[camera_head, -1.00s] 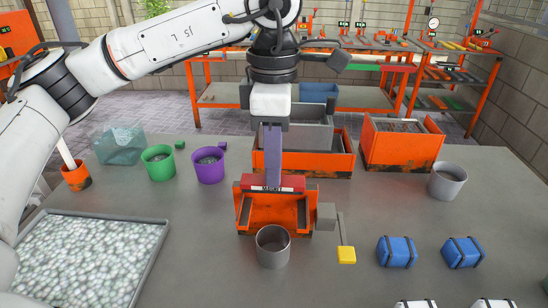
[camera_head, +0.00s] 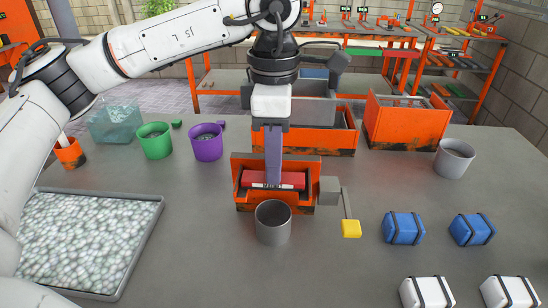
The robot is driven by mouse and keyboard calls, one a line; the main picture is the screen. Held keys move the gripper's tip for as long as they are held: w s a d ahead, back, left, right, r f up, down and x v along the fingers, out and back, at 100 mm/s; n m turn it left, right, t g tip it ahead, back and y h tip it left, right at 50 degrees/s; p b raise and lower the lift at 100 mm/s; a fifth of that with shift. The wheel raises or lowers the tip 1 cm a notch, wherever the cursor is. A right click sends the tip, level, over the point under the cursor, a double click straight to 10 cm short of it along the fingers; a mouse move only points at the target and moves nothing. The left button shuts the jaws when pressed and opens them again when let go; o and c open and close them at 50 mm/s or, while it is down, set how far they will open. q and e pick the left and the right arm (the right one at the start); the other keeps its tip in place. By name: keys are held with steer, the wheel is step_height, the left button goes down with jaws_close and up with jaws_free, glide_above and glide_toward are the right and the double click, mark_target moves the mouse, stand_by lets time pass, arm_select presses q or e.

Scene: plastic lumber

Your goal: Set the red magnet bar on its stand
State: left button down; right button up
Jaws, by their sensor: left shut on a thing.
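The red magnet bar (camera_head: 290,180) lies level across the orange stand (camera_head: 312,202), at the middle of the table in the head view. A white label shows on the bar's front. My left gripper (camera_head: 273,172) points straight down over the stand and is shut on the bar. The bar sits low between the stand's orange side walls, in front of its back plate; whether it touches the stand I cannot tell. A grey block and a lever with a yellow end (camera_head: 351,229) are at the stand's right. My right gripper is not in view.
A grey cup (camera_head: 273,224) stands close in front of the stand. Green (camera_head: 155,142) and purple (camera_head: 207,144) buckets stand behind left, and a tray of pale pellets (camera_head: 158,205) lies at left. Blue bundles (camera_head: 404,228) are at right. Orange bins (camera_head: 405,133) stand behind.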

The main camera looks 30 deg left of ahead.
arm_select(q)
steer(key=c, duration=1.5)
jaws_free()
step_height(320, 180, up, 10)
steer(key=shift+r+p, duration=0.2)
steer(key=shift+p, duration=0.2)
